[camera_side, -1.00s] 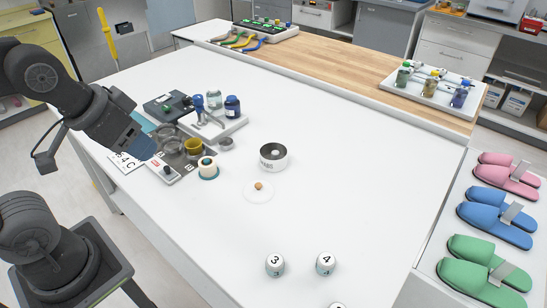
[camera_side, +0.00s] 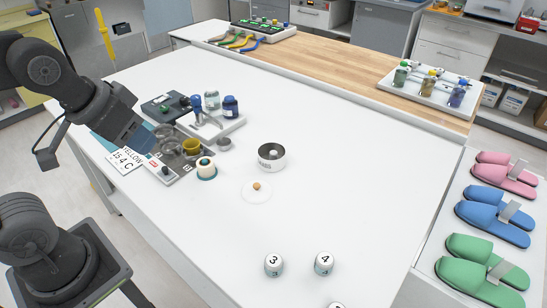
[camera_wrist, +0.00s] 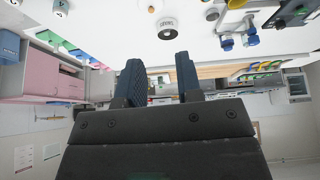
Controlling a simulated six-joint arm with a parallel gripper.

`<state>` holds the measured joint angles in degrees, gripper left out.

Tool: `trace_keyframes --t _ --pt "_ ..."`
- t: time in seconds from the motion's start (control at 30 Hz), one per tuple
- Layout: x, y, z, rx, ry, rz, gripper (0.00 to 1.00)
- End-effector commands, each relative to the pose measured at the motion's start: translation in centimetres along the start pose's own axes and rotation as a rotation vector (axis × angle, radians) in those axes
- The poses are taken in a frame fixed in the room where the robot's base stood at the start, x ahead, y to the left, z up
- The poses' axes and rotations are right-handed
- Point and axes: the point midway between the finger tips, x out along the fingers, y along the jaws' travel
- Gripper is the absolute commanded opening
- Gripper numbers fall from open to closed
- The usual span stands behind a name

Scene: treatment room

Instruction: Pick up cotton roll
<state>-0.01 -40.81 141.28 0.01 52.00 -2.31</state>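An open round canister (camera_side: 271,157) with a dark label stands mid-table, with a small white rounded piece (camera_side: 274,153) inside that looks like cotton. The canister also shows at the top of the wrist view (camera_wrist: 167,30). Its likely lid, a white disc with a tan knob (camera_side: 257,190), lies in front of it. My gripper (camera_side: 143,143) is at the table's left side, above a card and a small device, well left of the canister. In the wrist view its two blue fingers (camera_wrist: 158,62) are apart with nothing between them.
A tray with blue-capped items (camera_side: 215,127), a yellow cup (camera_side: 191,146) and a white cylinder on a teal base (camera_side: 206,169) crowd the space between my gripper and the canister. Numbered jars (camera_side: 273,264) stand at the front. The table right of the canister is clear.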

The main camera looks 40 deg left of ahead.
Motion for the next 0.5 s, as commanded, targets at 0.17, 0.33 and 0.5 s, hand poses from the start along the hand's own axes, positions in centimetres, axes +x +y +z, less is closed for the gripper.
trace_keyframes --t 0.17,0.33,0.5 --pt "0.5 0.2 -5.0 -0.198 -0.066 -0.009 0.33" --pt "2.6 0.4 -11.1 -0.462 -0.142 -0.04 0.33" --pt "6.5 0.6 -16.5 -0.724 -0.21 -0.091 0.33"
